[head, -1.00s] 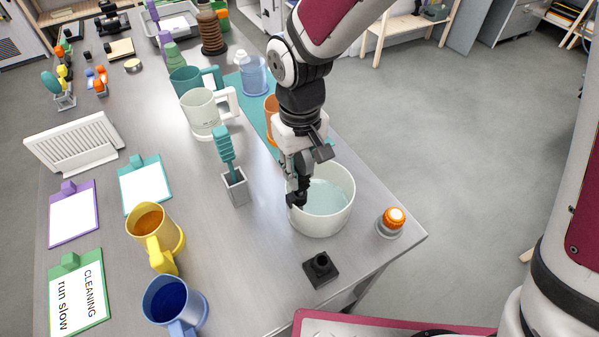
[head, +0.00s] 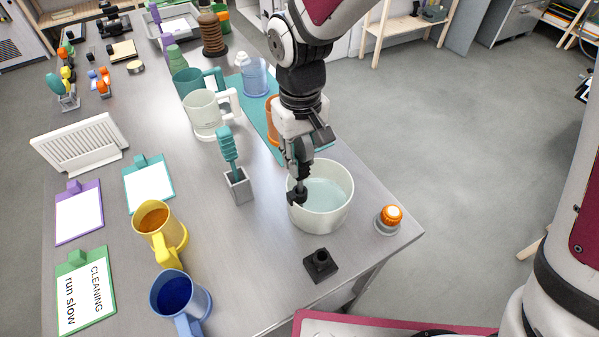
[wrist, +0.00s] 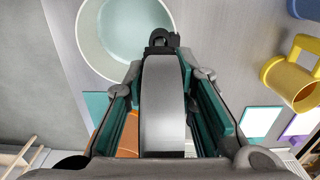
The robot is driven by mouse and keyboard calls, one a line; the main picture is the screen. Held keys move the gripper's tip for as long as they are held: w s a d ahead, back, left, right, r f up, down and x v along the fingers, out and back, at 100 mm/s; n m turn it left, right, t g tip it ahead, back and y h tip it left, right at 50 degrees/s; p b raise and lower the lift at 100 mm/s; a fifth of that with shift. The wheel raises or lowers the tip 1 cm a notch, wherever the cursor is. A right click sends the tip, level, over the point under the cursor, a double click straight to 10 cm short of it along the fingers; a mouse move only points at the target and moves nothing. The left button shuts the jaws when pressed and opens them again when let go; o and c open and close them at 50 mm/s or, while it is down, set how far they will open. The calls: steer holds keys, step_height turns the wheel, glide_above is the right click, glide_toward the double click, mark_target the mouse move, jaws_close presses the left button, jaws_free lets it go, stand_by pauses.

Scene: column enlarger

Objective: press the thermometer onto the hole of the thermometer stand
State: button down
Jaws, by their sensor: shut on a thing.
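My gripper (head: 301,178) is shut on a small black piece (head: 297,195), which I take for the thermometer. It hangs below the fingers, in front of the left rim of the white bowl (head: 338,213). In the wrist view the same black piece (wrist: 162,38) shows beyond my gripper (wrist: 162,55), against the bowl; its lower end cannot be made out. A black square block with a raised round socket, apparently the thermometer stand (head: 320,265), sits on the table below the bowl in the head view. The held piece is apart from it.
The bowl holds pale liquid. An orange-capped item (head: 388,219) stands near the table's right corner. A grey holder with a teal-handled tool (head: 238,185) stands left of my gripper. Yellow (head: 160,228) and blue (head: 181,298) mugs stand at lower left. Bare table surrounds the black block.

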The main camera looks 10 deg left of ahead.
steer(key=shift+r+p, duration=1.7)
steer(key=shift+r, duration=4.15)
steer(key=shift+s, duration=0.15)
steer(key=shift+s+d+p, duration=0.35)
steer(key=shift+s+d, duration=0.05)
steer(key=shift+s, duration=0.4)
steer(key=shift+s+d, duration=2.75)
steer(key=shift+s, duration=2.8)
step_height(320, 180, down, 7)
steer(key=b, duration=0.2)
steer(key=shift+f, duration=0.2)
steer(key=shift+w+f, duration=0.1)
steer(key=shift+f, duration=0.05)
steer(key=shift+f, duration=0.25)
